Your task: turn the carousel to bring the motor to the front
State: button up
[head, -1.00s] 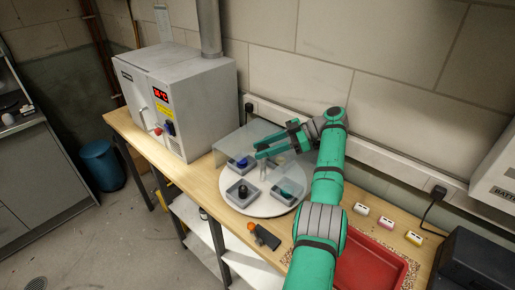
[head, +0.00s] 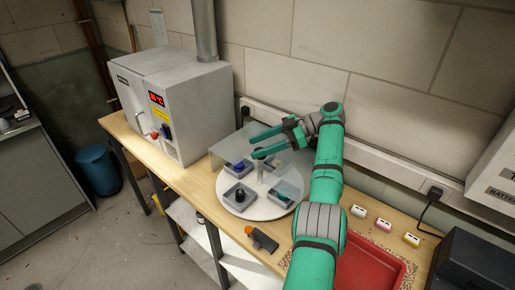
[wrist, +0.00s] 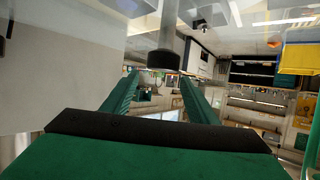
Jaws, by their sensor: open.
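The carousel (head: 262,211) is a white round turntable on the bench with square grey trays. A dark round part sits in the front-left tray (head: 230,200). A blue part (head: 237,165) is in the back-left tray, and a dark greenish part (head: 283,196) is in the right one. I cannot tell for sure which is the motor. A pale post (head: 261,173) rises near the middle. My gripper (head: 251,148) is open and empty above the back of the carousel. In the wrist view, a dark round knob on a grey rod (wrist: 164,62) shows beyond my open fingers (wrist: 160,82).
A clear panel (head: 225,150) stands at the back of the carousel. A grey oven (head: 180,105) stands left. An orange-and-black tool (head: 263,240) lies in front. A red tray (head: 372,268) and small boxes (head: 385,224) are right. A blue bin (head: 97,170) is on the floor.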

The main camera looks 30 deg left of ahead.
jog(key=shift+s+d+r, duration=0.3)
jog(key=shift+d+r, duration=0.05)
jog(key=shift+r, duration=0.3)
jog(key=s+d+r, duration=0.5)
jog(key=s+r, duration=0.4)
jog(key=s, duration=0.3)
jog(key=shift+d, duration=0.15)
jog(key=shift+w+f, duration=0.1)
